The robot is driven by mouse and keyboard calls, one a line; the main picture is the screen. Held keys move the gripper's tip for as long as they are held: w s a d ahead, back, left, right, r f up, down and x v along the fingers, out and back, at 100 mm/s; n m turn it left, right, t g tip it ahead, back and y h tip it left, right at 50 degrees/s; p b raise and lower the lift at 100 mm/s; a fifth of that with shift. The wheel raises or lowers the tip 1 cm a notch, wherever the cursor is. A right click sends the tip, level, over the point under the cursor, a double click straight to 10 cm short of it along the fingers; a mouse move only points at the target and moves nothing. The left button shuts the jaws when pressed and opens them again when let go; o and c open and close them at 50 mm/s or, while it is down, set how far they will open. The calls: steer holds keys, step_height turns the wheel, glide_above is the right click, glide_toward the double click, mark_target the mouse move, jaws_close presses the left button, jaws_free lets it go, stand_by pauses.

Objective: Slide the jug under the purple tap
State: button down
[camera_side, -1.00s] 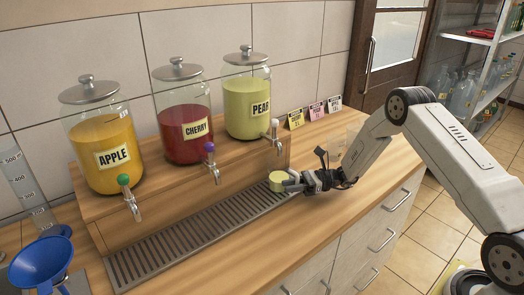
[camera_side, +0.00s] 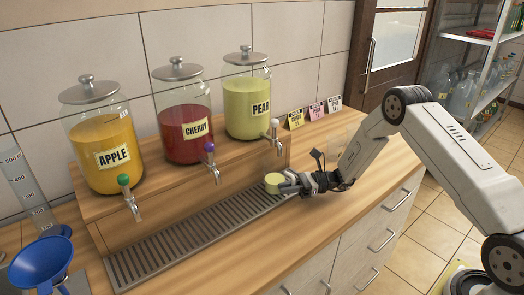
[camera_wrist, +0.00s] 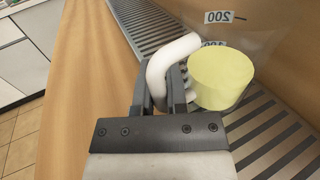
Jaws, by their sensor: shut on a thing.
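The jug (camera_side: 273,185) is clear, with pale yellow-green liquid in it, and sits at the right end of the slotted drip tray (camera_side: 175,238). In the wrist view the jug's liquid (camera_wrist: 218,82) and measuring marks show, with a white curved handle (camera_wrist: 168,58). My gripper (camera_side: 290,182) is shut on that handle, at the jug's right. The purple tap (camera_side: 210,160) is on the red CHERRY jar (camera_side: 184,135), left of and above the jug. The jug is nearer the white-knobbed tap (camera_side: 275,133) of the PEAR jar.
A green-knobbed tap (camera_side: 128,192) serves the APPLE jar (camera_side: 104,150) farther left. A wooden step (camera_side: 160,208) runs behind the tray. The tray left of the jug is clear. A blue funnel (camera_side: 40,265) and measuring cylinder (camera_side: 30,190) stand at far left.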

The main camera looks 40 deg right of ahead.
steer(key=shift+a, duration=9.45)
steer(key=c, duration=0.6)
jaws_free()
steer(key=v, duration=0.6)
steer(key=shift+s+d, duration=0.1)
steer(key=shift+d, duration=0.2)
steer(key=shift+s+d, duration=0.25)
steer(key=shift+d, duration=0.25)
steer(key=shift+s, duration=0.1)
